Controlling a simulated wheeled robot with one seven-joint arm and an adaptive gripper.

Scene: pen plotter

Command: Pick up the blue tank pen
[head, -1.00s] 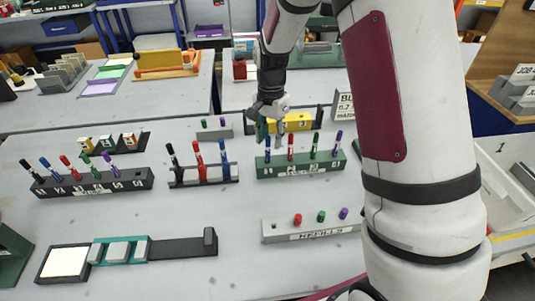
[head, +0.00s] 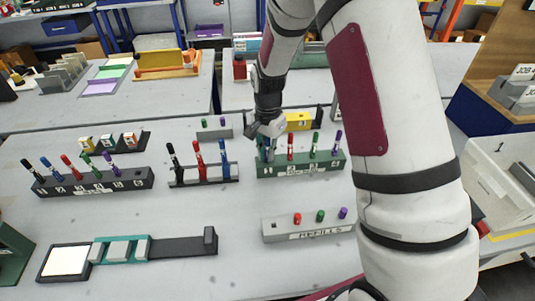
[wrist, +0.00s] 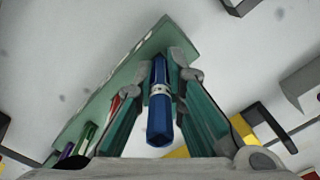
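The blue tank pen (wrist: 160,110) stands at the left end of the green rack (head: 300,168). In the wrist view it is a dark blue barrel with a pale band, between the two teal fingers of my gripper (wrist: 160,72). The fingers lie close along both sides of it. I cannot tell whether they press on it. In the head view my gripper (head: 266,148) is down at the rack's left end and mostly hides the blue pen. The pen's lower end is at the rack.
Red (head: 291,147), green (head: 314,146) and purple (head: 337,144) pens stand to the right in the same rack. A black rack (head: 205,178) with pens is close on the left. A yellow block (head: 298,121) stands behind. The refills block (head: 308,229) is in front.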

